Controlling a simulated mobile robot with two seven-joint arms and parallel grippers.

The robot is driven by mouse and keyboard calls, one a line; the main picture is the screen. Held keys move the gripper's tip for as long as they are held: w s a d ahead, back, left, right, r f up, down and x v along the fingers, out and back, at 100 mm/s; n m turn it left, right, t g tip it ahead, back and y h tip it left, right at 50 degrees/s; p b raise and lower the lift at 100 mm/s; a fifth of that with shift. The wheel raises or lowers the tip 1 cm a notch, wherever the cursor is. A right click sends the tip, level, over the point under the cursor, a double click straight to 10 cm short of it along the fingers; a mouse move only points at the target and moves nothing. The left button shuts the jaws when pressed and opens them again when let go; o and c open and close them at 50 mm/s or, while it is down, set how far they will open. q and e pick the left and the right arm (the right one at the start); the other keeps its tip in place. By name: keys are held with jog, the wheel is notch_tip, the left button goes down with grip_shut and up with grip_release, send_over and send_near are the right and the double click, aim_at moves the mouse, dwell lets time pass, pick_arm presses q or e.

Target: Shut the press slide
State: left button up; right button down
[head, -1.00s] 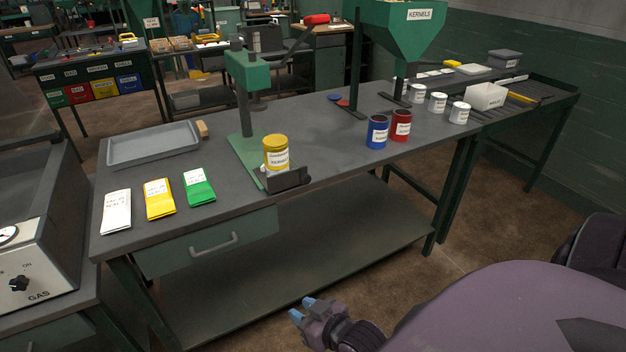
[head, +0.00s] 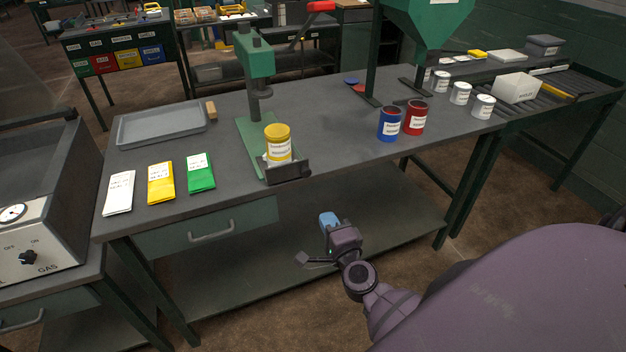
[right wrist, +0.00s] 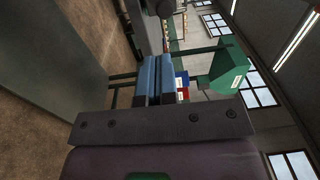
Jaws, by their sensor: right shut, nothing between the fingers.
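The green press (head: 256,62) stands on the workbench. Its slide (head: 288,172), with a dark front plate, sticks out at the bench's front edge. A yellow can (head: 278,143) with a white label sits upright on the slide, below and in front of the press head. My right gripper (head: 329,219) is in front of the bench, below the level of its top, apart from the slide. Its blue fingers are together and empty, as the right wrist view (right wrist: 155,78) also shows. My left gripper is not in view.
A blue can (head: 390,124) and a red can (head: 415,118) stand right of the press. White, yellow and green packets (head: 160,183) and a grey tray (head: 160,124) lie to the left. A drawer (head: 207,228) is under the bench top. The green hopper (head: 425,30) stands behind the cans.

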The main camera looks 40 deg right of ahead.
aim_at(305, 176)
jog(key=x, duration=1.2)
jog(key=shift+w+d, duration=0.1)
jog(key=shift+w, duration=0.05)
jog(key=shift+b+x, duration=0.3)
jog(key=shift+x, duration=0.5)
jog(key=shift+r, duration=0.1)
jog(key=shift+w+d, duration=0.15)
jog(key=shift+w, duration=0.35)
jog(key=b+x, duration=0.1)
jog(key=x, duration=0.6)
jog(key=shift+f, duration=0.25)
jog(key=shift+w+b, duration=0.3)
jog(key=shift+w, duration=0.3)
jog(key=shift+r, duration=0.1)
